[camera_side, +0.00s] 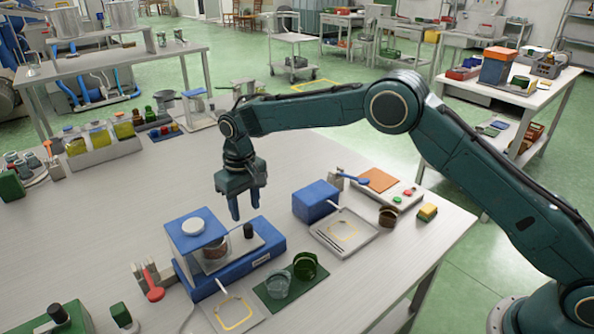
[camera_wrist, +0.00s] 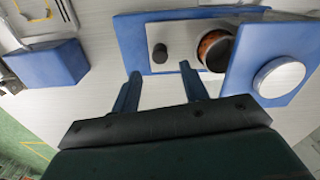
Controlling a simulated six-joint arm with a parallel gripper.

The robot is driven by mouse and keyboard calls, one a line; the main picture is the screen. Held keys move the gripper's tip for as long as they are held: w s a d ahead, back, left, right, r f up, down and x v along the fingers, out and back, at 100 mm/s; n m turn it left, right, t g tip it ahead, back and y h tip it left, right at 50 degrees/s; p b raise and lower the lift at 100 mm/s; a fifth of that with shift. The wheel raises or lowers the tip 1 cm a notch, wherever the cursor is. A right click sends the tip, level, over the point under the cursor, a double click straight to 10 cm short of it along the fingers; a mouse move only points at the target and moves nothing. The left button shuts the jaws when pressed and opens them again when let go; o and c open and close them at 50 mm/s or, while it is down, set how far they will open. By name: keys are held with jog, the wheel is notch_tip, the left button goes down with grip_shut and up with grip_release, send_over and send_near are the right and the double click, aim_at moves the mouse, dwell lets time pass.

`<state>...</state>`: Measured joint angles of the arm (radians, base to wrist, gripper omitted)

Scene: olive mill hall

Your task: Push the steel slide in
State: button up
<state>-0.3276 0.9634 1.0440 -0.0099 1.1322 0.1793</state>
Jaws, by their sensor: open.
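The steel slide (camera_side: 262,241) is a flat pale plate on a long blue base (camera_side: 245,269), with a black knob (camera_side: 248,231) standing on it. In the wrist view the slide (camera_wrist: 182,36) shows its knob (camera_wrist: 159,53) at one end and a round opening with brown contents (camera_wrist: 215,50) at the other. A blue top plate with a white disc (camera_side: 193,227) overhangs the opening's side. The slide's inner end is hidden beneath it. My gripper (camera_side: 246,211) is open and empty, fingers pointing down near the knob. In the wrist view the knob appears just beyond the gap between the fingertips (camera_wrist: 160,69).
A green mat (camera_side: 291,285) with two glass cups lies in front of the base. A red-handled tool (camera_side: 153,287) stands at left. A blue box (camera_side: 316,201) and a tray (camera_side: 344,232) stand right.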

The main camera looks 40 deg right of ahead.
notch_tip(320, 180, up, 7)
jog(key=shift+r, duration=0.15)
dwell(0.4)
jog(key=shift+d, duration=0.1)
jog(key=c, duration=0.5)
jog(key=shift+w+d+f, duration=0.1)
jog(key=shift+d+f, duration=0.1)
jog(key=c, duration=0.3)
jog(key=d+f, duration=0.1)
jog(key=d, duration=0.1)
jog(key=d+f+y, duration=0.1)
jog(key=d, duration=0.1)
jog(key=d+f+n+t+y, duration=0.1)
jog(key=d, duration=0.2)
jog(key=shift+w+f, duration=0.3)
jog(key=shift+f, duration=0.05)
grip_shut()
jog(key=s+d+f+t+y, duration=0.1)
jog(key=s+d+t+y, duration=0.1)
jog(key=s+d+y, duration=0.1)
jog(key=shift+s+d+t+y, duration=0.35)
jog(key=shift+d+y, duration=0.35)
jog(key=shift+d, duration=0.5)
